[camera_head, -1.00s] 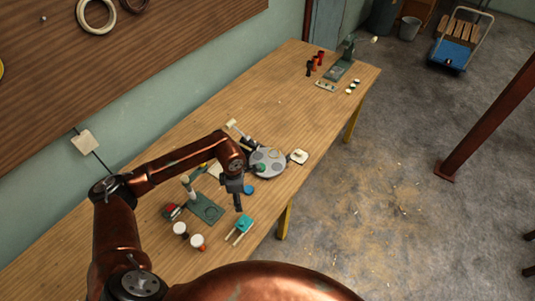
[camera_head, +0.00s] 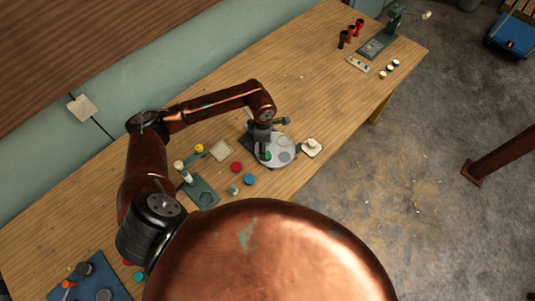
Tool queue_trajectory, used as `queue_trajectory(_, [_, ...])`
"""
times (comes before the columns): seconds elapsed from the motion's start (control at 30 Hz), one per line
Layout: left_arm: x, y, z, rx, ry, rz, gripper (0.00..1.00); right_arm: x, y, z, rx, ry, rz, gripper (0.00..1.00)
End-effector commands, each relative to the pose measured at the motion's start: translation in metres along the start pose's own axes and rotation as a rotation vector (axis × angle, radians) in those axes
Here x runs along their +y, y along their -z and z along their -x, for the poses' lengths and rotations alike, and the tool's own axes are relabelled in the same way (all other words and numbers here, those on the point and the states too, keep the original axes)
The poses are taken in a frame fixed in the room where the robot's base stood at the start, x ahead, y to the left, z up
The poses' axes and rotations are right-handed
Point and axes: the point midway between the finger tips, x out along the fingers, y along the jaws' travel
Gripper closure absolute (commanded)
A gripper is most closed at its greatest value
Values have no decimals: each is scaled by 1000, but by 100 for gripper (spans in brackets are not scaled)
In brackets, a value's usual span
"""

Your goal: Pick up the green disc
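A green disc (camera_head: 267,156) shows partly at the near left of a grey round plate (camera_head: 285,157) with circular marks. The plate lies on the wooden table. My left gripper (camera_head: 262,152) points down over the plate's left side, right at the green disc, and hides part of it. I cannot tell whether its fingers touch the disc or how far apart they are. My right gripper is not in view.
A red disc (camera_head: 237,167) and a blue disc (camera_head: 249,179) lie left of the plate. A green stand (camera_head: 203,193) is further left. The table's middle is clear.

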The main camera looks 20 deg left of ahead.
Motion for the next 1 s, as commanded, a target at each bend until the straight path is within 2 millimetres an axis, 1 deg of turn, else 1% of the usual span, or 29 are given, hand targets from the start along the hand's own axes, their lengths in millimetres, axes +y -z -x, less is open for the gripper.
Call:
queue_trajectory(0.17, [-6,-9,-25,0,4,1,47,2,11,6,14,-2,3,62])
queue_trajectory(0.2, [-6,-9,-31,0,4,2,47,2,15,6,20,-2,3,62])
queue_trajectory(0.3, [-5,-9,-41,-1,1,2,47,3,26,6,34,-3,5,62])
queue_trajectory(0.4, [-5,-8,-46,0,1,1,47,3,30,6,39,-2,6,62])
queue_trajectory(0.6, [-4,-9,-46,0,0,0,47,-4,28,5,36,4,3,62])
queue_trajectory(0.77, [-4,-9,-46,0,0,0,58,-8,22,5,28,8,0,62])
queue_trajectory(1.0, [-4,-9,-45,0,0,-1,75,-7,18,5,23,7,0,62])
